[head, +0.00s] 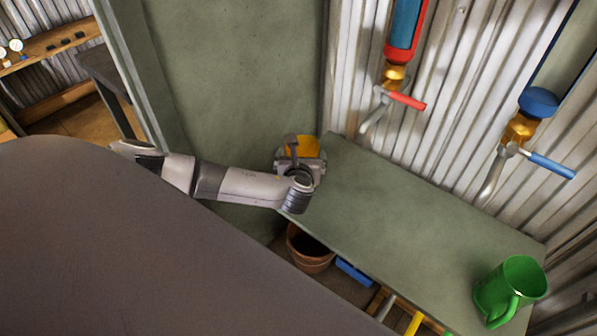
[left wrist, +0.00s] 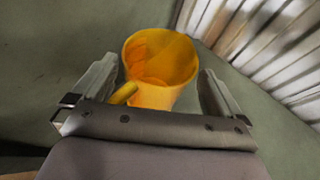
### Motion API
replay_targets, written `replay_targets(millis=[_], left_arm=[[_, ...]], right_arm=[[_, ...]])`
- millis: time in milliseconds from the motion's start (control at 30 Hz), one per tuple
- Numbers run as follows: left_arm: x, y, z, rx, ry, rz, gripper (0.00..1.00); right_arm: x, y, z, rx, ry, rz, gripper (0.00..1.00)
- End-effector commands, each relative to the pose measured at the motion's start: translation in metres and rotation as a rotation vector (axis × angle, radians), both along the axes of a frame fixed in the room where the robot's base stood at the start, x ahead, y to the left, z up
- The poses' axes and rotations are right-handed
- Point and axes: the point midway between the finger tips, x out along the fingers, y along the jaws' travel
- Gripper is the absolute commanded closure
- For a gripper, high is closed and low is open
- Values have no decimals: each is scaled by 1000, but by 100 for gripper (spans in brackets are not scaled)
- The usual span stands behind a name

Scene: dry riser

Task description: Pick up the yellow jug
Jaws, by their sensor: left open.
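The yellow jug (head: 303,146) stands at the far left end of the green bench, mostly hidden behind my left gripper (head: 300,165) in the head view. In the left wrist view the yellow jug (left wrist: 160,68) shows its open, empty-looking mouth and part of its handle at the lower left. My left gripper (left wrist: 158,90) is open, with one finger on each side of the jug. I see a gap beside the right finger; whether the left finger touches the jug I cannot tell. My right gripper is not in view.
The green bench top (head: 400,215) is clear between the jug and a green jug (head: 510,290) at its right end. Taps with a red lever (head: 407,100) and a blue lever (head: 552,166) hang above. A brown pot (head: 309,250) and blue box (head: 355,272) sit below.

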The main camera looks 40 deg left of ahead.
Motion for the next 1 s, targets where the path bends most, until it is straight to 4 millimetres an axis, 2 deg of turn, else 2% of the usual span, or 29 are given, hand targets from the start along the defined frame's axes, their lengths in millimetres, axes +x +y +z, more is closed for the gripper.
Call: replay_targets(millis=[100,367,533,833,1000], left_arm=[[7,4,-4,-1,-1,2,0],[8,5,-4,-2,0,1,0],[8,5,-4,-1,0,0,55],[8,5,-1,-2,-1,1,57],[8,5,14,-2,-2,1,57]], right_arm=[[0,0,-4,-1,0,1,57],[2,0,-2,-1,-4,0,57],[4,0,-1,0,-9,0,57],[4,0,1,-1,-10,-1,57],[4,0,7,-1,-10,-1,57]])
